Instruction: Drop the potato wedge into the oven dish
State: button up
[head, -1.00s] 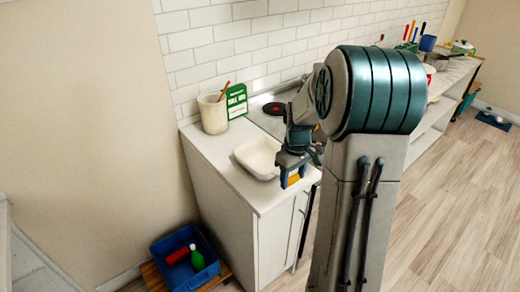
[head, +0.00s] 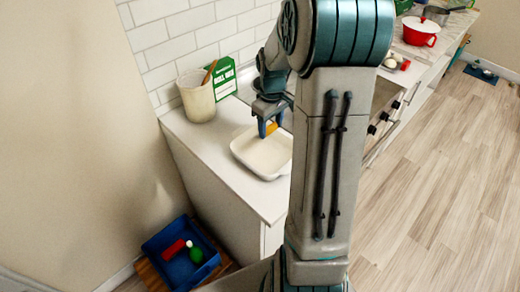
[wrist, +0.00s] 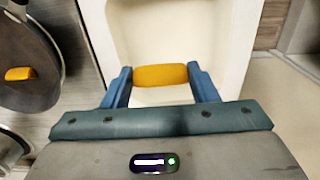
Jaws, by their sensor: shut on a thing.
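My gripper (head: 270,129) is shut on an orange-yellow potato wedge, whose edge shows beside the fingers in the head view (head: 273,127). In the wrist view the wedge (wrist: 160,75) lies crosswise between the two blue fingertips. The white oven dish (head: 246,160) stands on the counter, and my gripper is over its far part. In the wrist view the pale dish (wrist: 243,50) lies below the wedge. The exact height of the wedge above the dish floor is hard to tell.
Another yellow piece (wrist: 20,73) lies on a dark round surface (wrist: 45,90) left of the dish. A cream pot (head: 197,98) with a wooden spoon and a green box (head: 223,80) stand behind the dish. A blue crate (head: 160,243) is on the floor.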

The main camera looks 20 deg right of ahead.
jog(key=shift+f+b, duration=1.65)
jog(key=shift+f, duration=1)
jog(key=o, duration=1)
jog(key=shift+o, duration=0.2)
jog(key=shift+r, duration=0.15)
notch_tip(320, 180, up, 14)
jog(key=b, duration=0.1)
jog(key=shift+f, duration=0.2)
jog(key=shift+s+a, duration=0.1)
